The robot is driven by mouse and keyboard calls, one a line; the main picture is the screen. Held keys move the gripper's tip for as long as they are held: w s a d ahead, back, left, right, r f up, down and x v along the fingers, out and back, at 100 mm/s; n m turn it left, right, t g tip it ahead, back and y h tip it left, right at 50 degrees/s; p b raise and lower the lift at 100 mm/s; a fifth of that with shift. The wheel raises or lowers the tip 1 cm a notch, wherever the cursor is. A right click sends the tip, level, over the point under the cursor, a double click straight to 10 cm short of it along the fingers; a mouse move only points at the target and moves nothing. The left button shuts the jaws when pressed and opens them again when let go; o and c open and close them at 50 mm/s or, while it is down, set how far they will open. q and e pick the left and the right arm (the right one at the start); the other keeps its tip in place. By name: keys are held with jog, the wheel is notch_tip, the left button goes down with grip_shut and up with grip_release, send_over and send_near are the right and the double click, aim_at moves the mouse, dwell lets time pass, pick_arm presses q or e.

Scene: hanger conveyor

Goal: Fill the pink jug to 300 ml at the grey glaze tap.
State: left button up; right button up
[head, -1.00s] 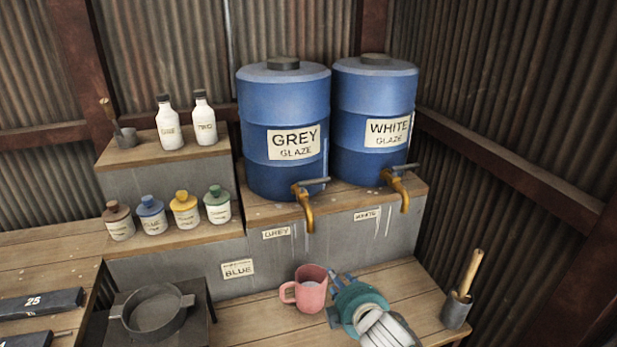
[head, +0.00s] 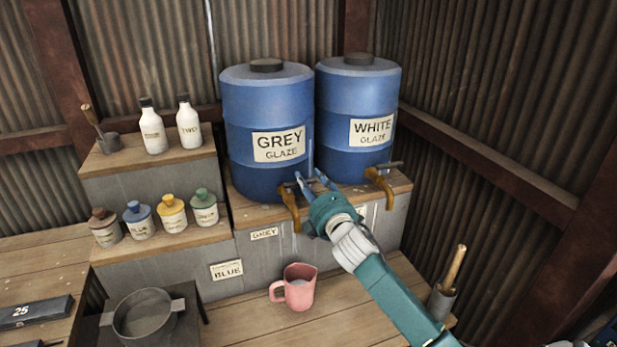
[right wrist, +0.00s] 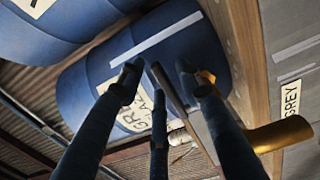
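The pink jug (head: 301,293) stands upright on the lower bench, below the grey glaze tap (head: 289,205), with its handle to the left. A pale grey surface shows inside it; the level cannot be read. The tap sits low on the blue drum labelled GREY (head: 265,95). My right gripper (head: 311,180) is up at the tap's lever, clear of the jug. In the right wrist view its fingers (right wrist: 160,82) are spread, with the dark lever (right wrist: 180,105) between them and the brass tap (right wrist: 268,137) to the right. Contact cannot be told. My left gripper is not in view.
The drum labelled WHITE (head: 358,100) with its own tap (head: 379,184) stands close to the right. A pot (head: 149,315) is at lower left, and a holder with a wooden handle (head: 441,300) is at right. Bottles and small jars stand on steps at left.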

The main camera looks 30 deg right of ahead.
jog(key=shift+w+d, duration=0.15)
jog(key=shift+w, duration=0.45)
grip_shut()
jog(key=shift+f, duration=0.1)
